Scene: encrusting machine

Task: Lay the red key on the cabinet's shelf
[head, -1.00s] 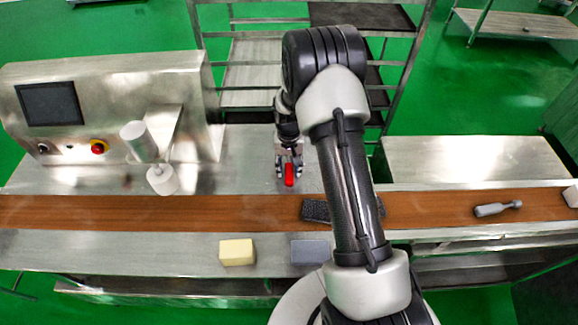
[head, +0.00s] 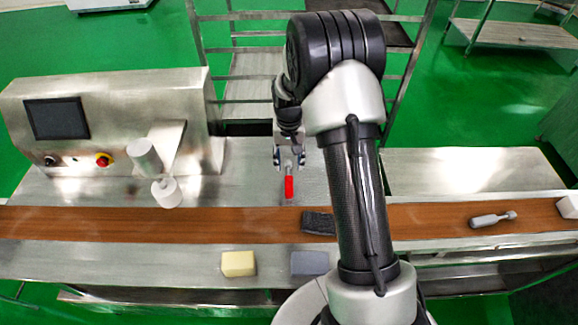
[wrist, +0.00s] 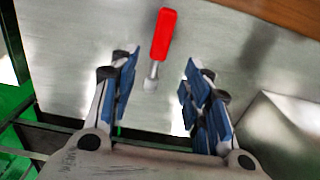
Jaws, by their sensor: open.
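The red key (head: 289,188) lies flat on the bare steel top (head: 245,170) behind the brown belt. In the wrist view the red key (wrist: 162,40) has a red handle at the far end and a grey shaft pointing back between the fingers. My gripper (head: 290,158) is open behind the key in the head view. In the wrist view my gripper (wrist: 160,85) has its blue-padded fingers spread, with clear gaps on both sides of the shaft. Nothing is held. I cannot tell which surface is the cabinet's shelf.
The encrusting machine (head: 110,120) stands left, with a white nozzle (head: 167,192) near the belt (head: 100,222). A dark block (head: 318,223) and grey tool (head: 492,220) lie on the belt. A yellow block (head: 238,263) and grey block (head: 310,262) sit in front. A rack (head: 250,75) stands behind.

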